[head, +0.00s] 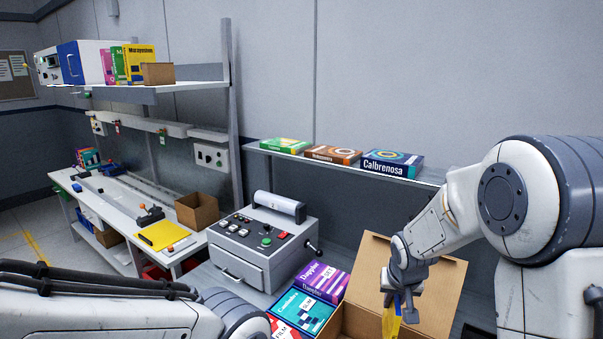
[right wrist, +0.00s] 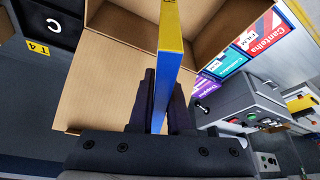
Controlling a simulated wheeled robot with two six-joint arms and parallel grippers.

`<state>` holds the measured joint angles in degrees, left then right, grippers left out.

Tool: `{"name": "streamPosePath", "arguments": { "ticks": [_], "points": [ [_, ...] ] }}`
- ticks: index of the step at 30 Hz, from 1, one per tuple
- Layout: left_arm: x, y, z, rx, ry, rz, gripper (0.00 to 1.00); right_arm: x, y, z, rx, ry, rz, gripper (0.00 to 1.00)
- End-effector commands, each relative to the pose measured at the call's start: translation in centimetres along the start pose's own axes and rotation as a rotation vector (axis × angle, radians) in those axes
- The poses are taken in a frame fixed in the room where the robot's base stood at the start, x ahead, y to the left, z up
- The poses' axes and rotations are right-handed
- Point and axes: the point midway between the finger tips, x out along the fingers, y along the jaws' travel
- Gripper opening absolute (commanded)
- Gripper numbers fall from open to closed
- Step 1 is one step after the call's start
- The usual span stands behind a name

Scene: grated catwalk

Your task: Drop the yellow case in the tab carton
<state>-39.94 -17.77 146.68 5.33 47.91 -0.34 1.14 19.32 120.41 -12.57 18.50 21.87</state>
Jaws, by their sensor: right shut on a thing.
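The yellow case (head: 391,322) is in my right gripper (head: 402,298), low at the right of the head view. In the right wrist view the case (right wrist: 171,35) stands edge-on between the two dark fingers (right wrist: 160,105), with a yellow edge and a blue side. The brown tab carton (head: 437,277) is open, with a tall flap up behind my right gripper. In the right wrist view the carton (right wrist: 110,62) lies beyond the case, which appears above its opening. The carton's inside is mostly hidden in the head view. My left arm shows at bottom left, but its gripper is out of view.
Several boxes, purple (head: 322,281) and teal (head: 301,311) among them, lie just left of the carton. A grey control machine (head: 263,240) stands farther left. A shelf behind holds flat boxes (head: 392,163). A smaller brown box (head: 197,210) sits on the left bench.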

Motion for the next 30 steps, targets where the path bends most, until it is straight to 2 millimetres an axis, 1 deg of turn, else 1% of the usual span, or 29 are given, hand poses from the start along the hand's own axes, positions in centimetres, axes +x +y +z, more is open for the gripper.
{"name": "streamPosePath", "arguments": {
  "ticks": [1, 9, 12, 15, 23, 24, 26, 30],
  "points": [
    [0.7, -0.1, 0.0, -0.001, 0.0, 0.0, 1.0, 0.7, 0.0, 0.3, 0.0, -0.001, 0.0, 0.0],
    [3.3, -0.2, 0.2, -0.005, 0.0, 0.0, 1.0, 3.8, 0.0, 1.6, 0.0, -0.001, 0.0, 0.0],
    [4.1, -0.3, 0.2, -0.007, 0.0, 0.0, 1.0, 4.6, 0.0, 1.9, -0.001, -0.001, 0.0, 0.0],
    [4.4, -0.3, 0.2, -0.007, 0.0, 0.0, 1.0, 5.0, -0.1, 2.1, -0.001, 0.0, -0.001, 0.0],
    [4.3, -0.3, 0.2, -0.008, 0.0, 0.0, 1.0, 4.9, -0.1, 2.0, -0.002, 0.0, -0.001, 0.0],
    [4.3, -0.3, 0.2, -0.008, 0.0, 0.0, 1.0, 4.9, -0.2, 2.0, -0.002, 0.0, -0.001, 0.27],
    [4.3, -0.3, 0.2, -0.008, 0.0, 0.0, 1.0, 4.9, -0.2, 2.0, -0.002, 0.0, -0.001, 0.5],
    [4.3, -0.3, 0.2, -0.007, 0.0, 0.0, 1.0, 4.9, -0.2, 2.0, -0.002, 0.0, -0.001, 0.51]
  ]
}}
